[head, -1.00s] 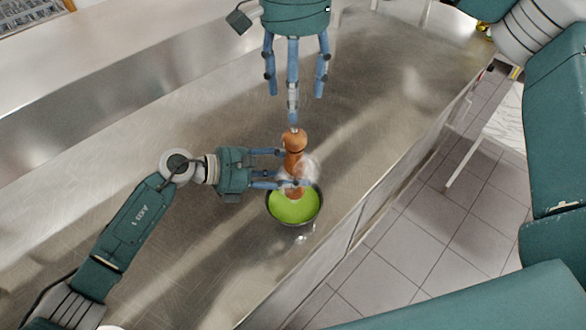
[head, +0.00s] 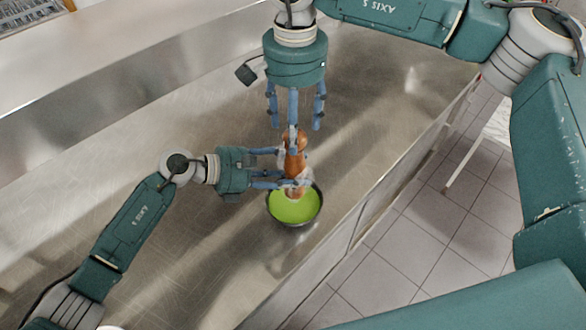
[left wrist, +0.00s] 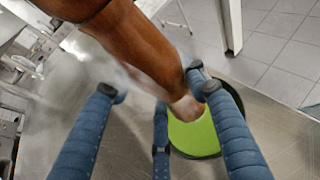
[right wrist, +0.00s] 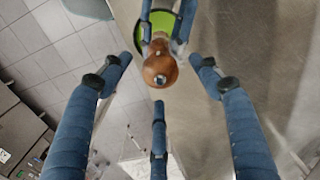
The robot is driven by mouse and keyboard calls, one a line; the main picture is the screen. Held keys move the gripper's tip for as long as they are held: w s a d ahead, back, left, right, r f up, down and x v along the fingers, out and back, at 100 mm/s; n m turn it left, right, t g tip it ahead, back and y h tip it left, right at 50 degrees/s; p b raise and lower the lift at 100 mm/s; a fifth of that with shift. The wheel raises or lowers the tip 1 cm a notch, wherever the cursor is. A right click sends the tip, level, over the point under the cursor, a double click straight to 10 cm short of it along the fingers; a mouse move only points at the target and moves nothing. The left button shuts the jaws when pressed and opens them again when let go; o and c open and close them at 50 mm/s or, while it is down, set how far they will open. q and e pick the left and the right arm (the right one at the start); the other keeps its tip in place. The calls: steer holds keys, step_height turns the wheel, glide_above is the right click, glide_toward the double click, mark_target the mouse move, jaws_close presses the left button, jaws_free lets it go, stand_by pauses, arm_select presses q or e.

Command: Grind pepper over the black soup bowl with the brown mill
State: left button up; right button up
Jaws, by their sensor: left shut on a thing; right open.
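The brown mill (head: 294,160) is held by my left gripper (head: 278,168), whose fingers are shut on its body. The mill's lower end is over the black soup bowl (head: 293,224), which holds green soup. In the left wrist view the mill (left wrist: 140,45) crosses between the fingers, with part of the bowl (left wrist: 207,150) below. My right gripper (head: 295,122) is open and points down at the mill's knob. In the right wrist view the mill's round top (right wrist: 160,68) lies between and beyond the spread fingers, and the green soup shows past it.
The bowl stands on a steel counter (head: 180,240), close to its front edge. A raised steel ledge (head: 120,95) runs along the back. Tiled floor (head: 420,240) lies beyond the front edge. The counter to the bowl's left is bare apart from my left arm.

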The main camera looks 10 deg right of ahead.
stand_by(0.3)
steer(key=shift+f, duration=1.95)
steer(key=c, duration=1)
steer(key=m, duration=0.8)
